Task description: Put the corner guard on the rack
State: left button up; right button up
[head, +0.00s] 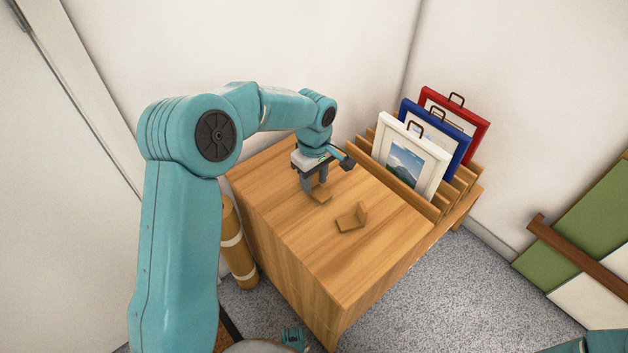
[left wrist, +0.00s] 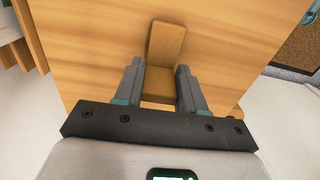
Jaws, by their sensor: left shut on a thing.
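My left gripper (head: 318,190) points down over the wooden cabinet top and is shut on a brown L-shaped corner guard (head: 321,195). In the left wrist view the held corner guard (left wrist: 166,42) shows between the two fingers, with one plate reaching beyond them. I cannot tell whether it still touches the top. The slatted wooden rack (head: 462,190) stands at the right end and holds framed prints upright. My right gripper is not in view.
The rack holds a white-framed print (head: 410,158), a blue-framed one (head: 461,148) and a red-framed one (head: 483,130). The cabinet top (head: 270,190) is otherwise clear. A brown tube (head: 236,250) with pale bands stands left of the cabinet. Green and white panels (head: 580,220) lean at the right.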

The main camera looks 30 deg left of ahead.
pick_arm(q)
jog(key=shift+f, duration=0.2)
jog(key=o, duration=1)
jog(key=shift+r, duration=0.1)
notch_tip(320, 180, up, 12)
jog(key=p, duration=0.3)
jog(key=shift+r+p, duration=0.2)
jog(key=shift+p, duration=0.1)
jog(key=shift+s+f, duration=0.1)
jog(key=shift+s, duration=0.05)
